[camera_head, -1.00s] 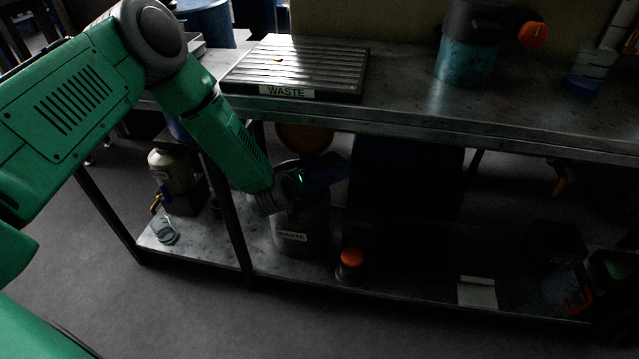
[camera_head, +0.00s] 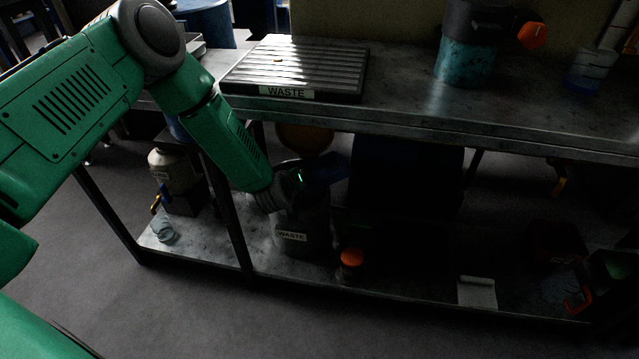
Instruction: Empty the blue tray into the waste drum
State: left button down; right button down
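The waste drum (camera_head: 305,232) is a dark grey drum with a white "WASTE" label, standing on the lower shelf. A dark blue piece that looks like the blue tray (camera_head: 330,168) is above the drum's top, tilted, in deep shadow. My green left arm reaches down from the left under the bench top. My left gripper (camera_head: 300,183) is over the drum, right at the tray's left end. Its fingers are too dark to tell whether they are closed on the tray. The tray's contents and the drum's mouth cannot be made out. My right gripper is out of view.
The bench top's front edge (camera_head: 430,138) hangs above the drum, with a ribbed plate labelled "WASTE" (camera_head: 300,68) on it. A shelf post (camera_head: 228,210) stands left of the drum. An orange-capped jar (camera_head: 350,268) is close to its right. A pale cylinder (camera_head: 172,172) stands at left.

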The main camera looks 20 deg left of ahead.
pick_arm(q)
jog(key=shift+w+a+r+n+p, duration=0.2)
jog(key=shift+r+n+p, duration=0.15)
jog(key=shift+r, duration=0.15)
jog(key=shift+h, duration=0.3)
dwell(0.9)
jog(key=shift+w+a+r+n+g+h+p, duration=0.1)
jog(key=shift+a+r+n+g+h+p, duration=0.2)
jog(key=shift+g, duration=0.1)
jog(key=shift+a+r, duration=0.1)
dwell(1.1)
jog(key=shift+w+a+r+h, duration=0.15)
jog(key=shift+a+r+h, duration=0.1)
jog(key=shift+h, duration=0.15)
jog(key=shift+n+g, duration=0.25)
jog(key=shift+g, duration=0.05)
dwell(0.7)
jog(key=shift+w+a+r+h, duration=0.15)
jog(key=shift+a+r+h, duration=0.15)
jog(key=shift+h, duration=0.2)
